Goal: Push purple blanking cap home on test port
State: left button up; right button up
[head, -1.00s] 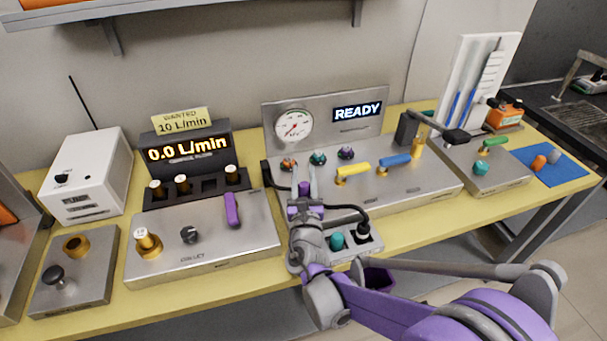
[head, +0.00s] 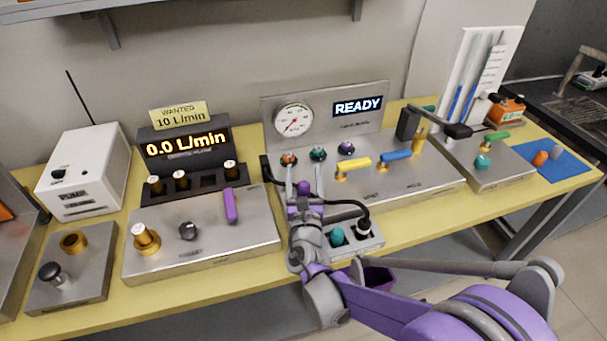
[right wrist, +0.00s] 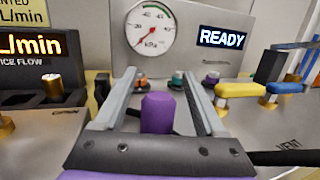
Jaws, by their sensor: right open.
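A row of three small ports stands on the panel below the gauge, with orange, teal and purple tops. The purple cap (head: 346,147) is the rightmost; it also shows in the right wrist view (right wrist: 211,80). How far it is seated is too small to tell. My right gripper (head: 304,170) is open, in front of the orange and teal tops and left of the purple one. In the right wrist view its fingers (right wrist: 164,75) are spread. A purple block (right wrist: 157,113) shows between them near the palm; I cannot tell whether it is part of my gripper. My left gripper is not in view.
A gauge (head: 294,120) and a READY display (head: 358,106) stand behind the ports. Yellow (head: 353,163) and blue (head: 396,155) levers are to the right. A small block with a teal knob (head: 337,236) sits in front, beside my right wrist. A flow meter (head: 185,146) stands left.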

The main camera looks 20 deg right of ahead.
jog(key=v, duration=1.1)
jog(key=shift+f, duration=0.1)
